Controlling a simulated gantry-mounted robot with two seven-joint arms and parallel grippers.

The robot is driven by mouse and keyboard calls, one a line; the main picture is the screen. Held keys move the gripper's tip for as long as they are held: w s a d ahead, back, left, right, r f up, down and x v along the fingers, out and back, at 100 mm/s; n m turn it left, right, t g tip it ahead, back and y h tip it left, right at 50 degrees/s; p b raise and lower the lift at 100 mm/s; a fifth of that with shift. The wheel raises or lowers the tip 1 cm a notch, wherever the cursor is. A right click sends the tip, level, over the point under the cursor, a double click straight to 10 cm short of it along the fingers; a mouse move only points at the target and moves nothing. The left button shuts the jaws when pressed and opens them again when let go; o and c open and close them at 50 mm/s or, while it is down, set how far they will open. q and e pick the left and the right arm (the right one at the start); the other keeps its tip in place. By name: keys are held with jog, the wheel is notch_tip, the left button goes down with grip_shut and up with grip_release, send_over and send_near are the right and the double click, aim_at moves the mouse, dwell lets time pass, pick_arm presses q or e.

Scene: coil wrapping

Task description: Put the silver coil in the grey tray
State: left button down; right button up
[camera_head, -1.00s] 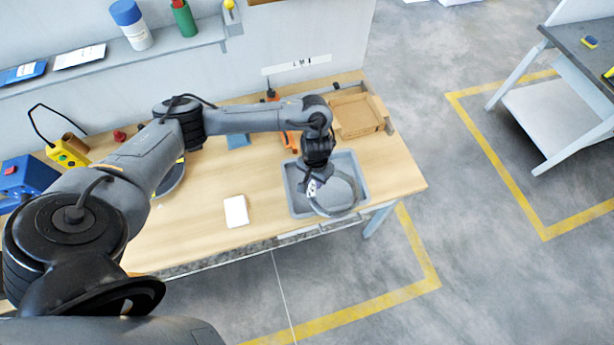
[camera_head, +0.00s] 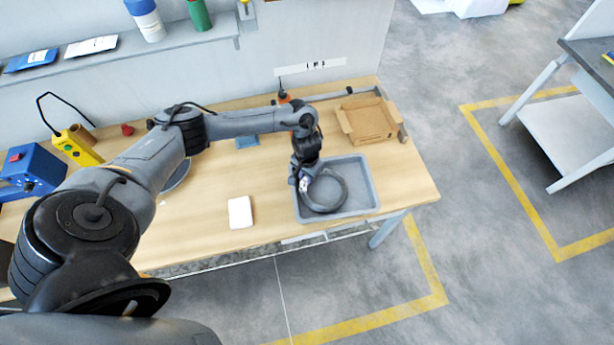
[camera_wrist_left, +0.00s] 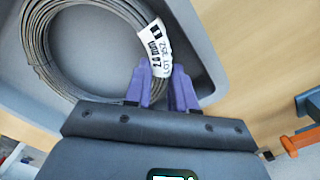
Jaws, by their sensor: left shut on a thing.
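The silver coil (camera_head: 344,190) is a dark grey ring of wire inside the grey tray (camera_head: 372,187), towards its left side. It appears to lie nearly flat, but I cannot tell whether it fully rests on the tray floor. In the left wrist view the coil (camera_wrist_left: 38,55) has a white printed label (camera_wrist_left: 155,45). My left gripper (camera_head: 304,185) is at the coil's left edge, pointing down. Its purple fingers (camera_wrist_left: 161,82) are shut on the coil at the label. The tray wall (camera_wrist_left: 205,70) passes close by the fingers. My right gripper is not in view.
A cardboard box (camera_head: 368,122) stands behind the tray. A white block (camera_head: 240,212) lies to the left on the wooden table. A yellow device (camera_head: 78,145) and a blue device (camera_head: 32,172) are at the far left. An orange tool (camera_wrist_left: 300,140) lies near the tray.

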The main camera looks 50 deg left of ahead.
pick_arm(q)
jog(key=shift+w+f, duration=0.1)
jog(key=shift+f, duration=0.15)
jog(key=c, duration=0.9)
grip_release()
jog(key=shift+f, duration=0.1)
jog(key=shift+c, duration=0.2)
